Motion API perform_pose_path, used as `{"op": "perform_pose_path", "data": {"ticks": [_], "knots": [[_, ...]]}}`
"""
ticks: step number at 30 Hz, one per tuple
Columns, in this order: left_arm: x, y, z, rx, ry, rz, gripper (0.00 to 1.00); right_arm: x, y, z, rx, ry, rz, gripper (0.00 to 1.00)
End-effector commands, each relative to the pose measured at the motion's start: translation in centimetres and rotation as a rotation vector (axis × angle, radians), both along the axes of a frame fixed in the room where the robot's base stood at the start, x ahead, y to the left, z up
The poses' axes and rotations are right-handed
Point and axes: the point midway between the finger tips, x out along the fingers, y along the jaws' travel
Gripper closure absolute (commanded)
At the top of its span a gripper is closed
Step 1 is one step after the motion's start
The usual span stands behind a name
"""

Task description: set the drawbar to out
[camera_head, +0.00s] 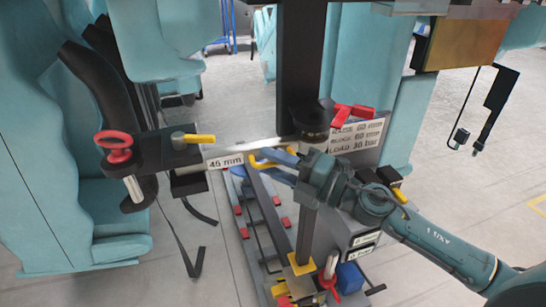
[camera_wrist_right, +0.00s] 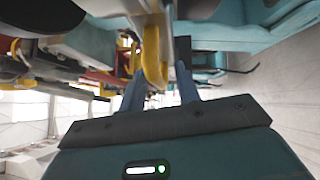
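A yellow bent handle (camera_head: 258,162) sits beside the "45 mm" plate, at the end of the long rail assembly, in the head view. I cannot tell for sure whether it belongs to the drawbar. My right gripper (camera_head: 276,163) reaches it from the right, with its blue fingers at the handle. In the right wrist view the yellow handle (camera_wrist_right: 153,58) stands between the two fingers (camera_wrist_right: 160,88), closer to the left one, with a gap to the right one. My left gripper is not in view.
A black bracket with a red knob (camera_head: 118,147) and a yellow-tipped lever (camera_head: 200,138) is at the left. A red handle (camera_head: 352,112) and a white text plate (camera_head: 357,136) are at the right. Teal seats (camera_head: 170,40) flank both sides; a dark post (camera_head: 302,60) rises centrally.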

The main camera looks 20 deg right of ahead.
Motion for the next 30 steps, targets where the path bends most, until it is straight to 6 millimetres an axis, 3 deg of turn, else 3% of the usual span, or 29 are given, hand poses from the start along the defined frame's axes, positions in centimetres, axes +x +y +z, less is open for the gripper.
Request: {"op": "perform_pose_path", "data": {"ticks": [9, 21, 30], "knots": [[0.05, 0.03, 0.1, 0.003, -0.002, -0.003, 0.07, 0.2, 0.23, 0.0, -0.001, -0.001, 0.0, 0.67], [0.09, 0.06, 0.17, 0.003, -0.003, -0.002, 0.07, 0.18, 0.2, 0.0, -0.001, -0.001, 0.0, 0.99], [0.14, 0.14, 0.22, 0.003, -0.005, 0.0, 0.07, 0.17, 0.2, -0.01, -0.001, 0.0, 0.0, 1.0]]}}
